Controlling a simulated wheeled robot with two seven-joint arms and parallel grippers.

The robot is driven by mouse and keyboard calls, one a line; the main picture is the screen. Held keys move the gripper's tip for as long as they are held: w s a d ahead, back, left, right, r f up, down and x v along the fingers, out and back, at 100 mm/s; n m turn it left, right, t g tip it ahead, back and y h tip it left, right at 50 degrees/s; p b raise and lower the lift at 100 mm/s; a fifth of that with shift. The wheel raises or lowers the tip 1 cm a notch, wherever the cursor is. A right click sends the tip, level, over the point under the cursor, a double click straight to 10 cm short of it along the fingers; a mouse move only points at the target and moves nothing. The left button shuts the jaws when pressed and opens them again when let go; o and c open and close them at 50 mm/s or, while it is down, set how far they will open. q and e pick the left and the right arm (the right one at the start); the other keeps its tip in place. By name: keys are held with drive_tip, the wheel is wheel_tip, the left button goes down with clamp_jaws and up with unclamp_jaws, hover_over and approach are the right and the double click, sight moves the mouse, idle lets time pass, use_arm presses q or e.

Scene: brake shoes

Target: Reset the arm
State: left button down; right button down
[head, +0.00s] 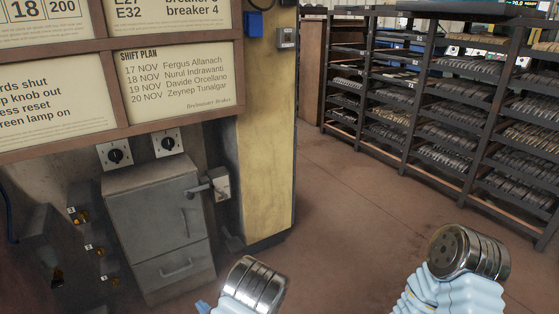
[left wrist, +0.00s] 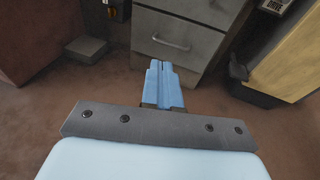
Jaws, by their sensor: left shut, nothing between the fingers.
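My left gripper (left wrist: 163,88) shows in the left wrist view, with its blue fingers closed together and nothing between them. It points at the floor in front of a grey cabinet (left wrist: 177,38) and appears apart from it. In the head view only a small blue part of the left gripper seems to show at the bottom edge, beside my left arm's metal joint. My right arm shows at the lower right of the head view, with a shiny round joint and pale blue ribbed sleeve. My right gripper is out of view.
The grey cabinet (head: 160,225) stands under two dark knobs (head: 115,156) and a framed notice board (head: 183,80). A yellow pillar (head: 266,130) stands beside it. Dark racks (head: 440,100) of brake shoes line the back right. The brown floor (head: 350,215) between is clear.

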use_arm(q)
drive_tip(key=s+a+f+n+g+h, duration=0.1)
drive_tip(key=s+f+n+g, duration=0.3)
drive_tip(key=s, duration=0.4)
drive_tip(key=s+f+n+g+h, duration=0.2)
drive_tip(key=s+n+g, duration=0.1)
drive_tip(key=s+g, duration=0.3)
drive_tip(key=s+a+f+n+g+h, duration=0.1)
drive_tip(key=s+f+n+g, duration=0.3)
drive_tip(key=s, duration=0.5)
drive_tip(key=s+d+n+g+h, duration=0.2)
drive_tip(key=s+d+n+h, duration=0.5)
drive_tip(key=d, duration=0.3)
drive_tip(key=w+d+r+n+t+h, duration=0.3)
drive_tip(key=w+n, duration=0.4)
drive_tip(key=n, duration=0.3)
drive_tip(key=r+t+h, duration=0.1)
drive_tip(key=t, duration=0.1)
drive_tip(key=shift+r+t+h+p, duration=0.3)
drive_tip(key=shift+r+t+p, duration=0.05)
drive_tip(key=shift+r+t, duration=0.05)
drive_tip(key=shift+d, duration=0.1)
